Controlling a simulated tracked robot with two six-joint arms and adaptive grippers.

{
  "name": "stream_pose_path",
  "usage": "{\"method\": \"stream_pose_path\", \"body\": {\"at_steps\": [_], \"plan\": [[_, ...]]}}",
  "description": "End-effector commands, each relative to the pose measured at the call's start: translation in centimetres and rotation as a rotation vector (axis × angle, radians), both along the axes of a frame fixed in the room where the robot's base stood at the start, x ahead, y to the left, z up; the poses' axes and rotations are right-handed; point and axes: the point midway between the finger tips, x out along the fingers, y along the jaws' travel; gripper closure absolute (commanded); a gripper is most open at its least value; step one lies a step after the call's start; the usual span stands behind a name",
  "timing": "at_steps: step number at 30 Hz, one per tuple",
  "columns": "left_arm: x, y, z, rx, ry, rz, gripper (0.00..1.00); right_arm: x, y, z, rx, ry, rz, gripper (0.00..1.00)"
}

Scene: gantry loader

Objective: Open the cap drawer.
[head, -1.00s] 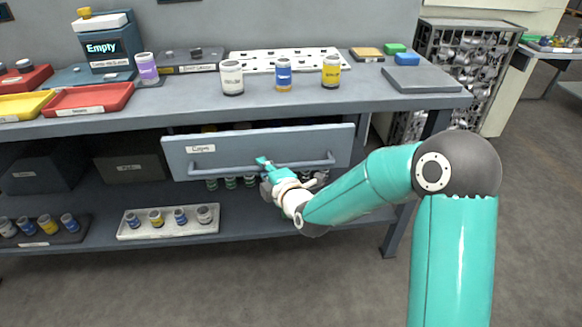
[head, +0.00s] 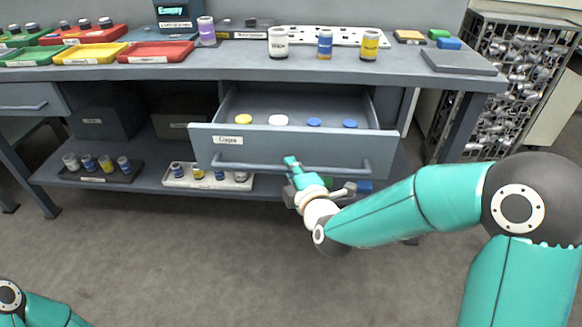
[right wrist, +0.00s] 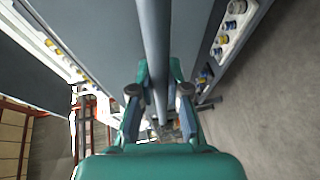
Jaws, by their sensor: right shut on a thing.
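The cap drawer (head: 208,142) is a grey drawer labelled "Caps" under the bench top, and it stands well open. Inside lie a yellow cap (head: 243,119), a white cap (head: 278,120) and two blue caps (head: 314,122). A long bar handle (head: 340,171) runs along its front. My right gripper (head: 292,164) is shut on this handle left of its right end. In the right wrist view the handle bar (right wrist: 155,50) passes between the fingers of the right gripper (right wrist: 158,75). Only part of my left arm shows at the lower left corner; its gripper is out of view.
The bench top (head: 230,62) carries colored trays and several labelled jars. The lower shelf (head: 145,180) holds dark bins, a black tray (head: 62,175) and a white tray (head: 205,183) of small jars. A wire rack (head: 510,75) stands at the right. The floor in front is clear.

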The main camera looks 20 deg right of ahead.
Motion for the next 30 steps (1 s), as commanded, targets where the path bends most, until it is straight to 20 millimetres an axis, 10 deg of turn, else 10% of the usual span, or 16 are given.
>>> {"method": "stream_pose_path", "body": {"at_steps": [9, 15, 30], "plan": [[0.0, 0.0, -0.1, 0.000, 0.000, 0.000, 0.60, 0.0, 0.5, -0.6, -0.001, 0.014, 0.009, 1.00], [0.0, 0.0, -0.1, 0.000, 0.000, 0.000, 0.60, 0.1, 0.6, -0.5, 0.000, 0.011, 0.010, 0.59], [0.0, 0.0, 0.0, 0.000, 0.000, 0.000, 0.60, -1.8, 0.5, 0.2, 0.001, 0.003, 0.009, 0.59]]}}
